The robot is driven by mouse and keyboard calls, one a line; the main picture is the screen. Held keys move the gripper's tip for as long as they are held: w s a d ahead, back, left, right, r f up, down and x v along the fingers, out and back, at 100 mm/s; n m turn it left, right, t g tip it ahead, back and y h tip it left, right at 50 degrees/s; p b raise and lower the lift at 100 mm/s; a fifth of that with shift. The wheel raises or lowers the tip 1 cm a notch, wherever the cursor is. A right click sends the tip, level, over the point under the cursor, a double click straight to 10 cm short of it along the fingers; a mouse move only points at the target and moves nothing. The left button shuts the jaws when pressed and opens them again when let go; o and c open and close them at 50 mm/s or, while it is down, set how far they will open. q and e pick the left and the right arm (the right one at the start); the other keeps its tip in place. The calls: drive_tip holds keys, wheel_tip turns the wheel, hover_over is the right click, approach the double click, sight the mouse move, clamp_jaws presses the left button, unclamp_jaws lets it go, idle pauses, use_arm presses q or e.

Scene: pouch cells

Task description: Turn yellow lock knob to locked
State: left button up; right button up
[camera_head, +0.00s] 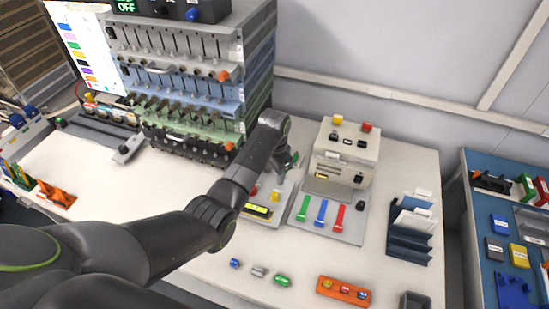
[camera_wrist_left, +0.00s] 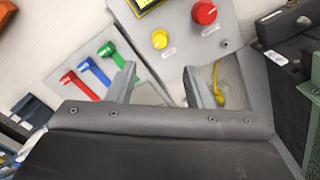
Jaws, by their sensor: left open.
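A small yellow knob (camera_wrist_left: 159,39) sits on a grey panel (camera_wrist_left: 182,55) in the left wrist view, beside a larger red knob (camera_wrist_left: 205,12). A small label lies beside each knob, too blurred to read. My left gripper (camera_wrist_left: 160,82) is open and empty, its two fingers apart and pointing towards the panel; the yellow knob shows just beyond the gap between them. In the head view the same gripper (camera_head: 288,160) hangs above the panel, and my arm hides part of it. The red knob (camera_head: 275,196) and the yellow display (camera_head: 258,210) show there. My right gripper is not in view.
Green, blue and red levers (camera_head: 321,212) stand on a plate right of the panel. A beige box (camera_head: 345,155) with yellow and red top buttons stands behind them. A tall slotted rack (camera_head: 200,75) stands at the back left. Small cylinders and an orange block (camera_head: 343,291) lie in front.

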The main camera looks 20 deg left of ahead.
use_arm(q)
wheel_tip(320, 180, up, 6)
drive_tip(key=shift+f+b, duration=0.1)
drive_tip(key=shift+b, duration=0.2)
idle(0.3)
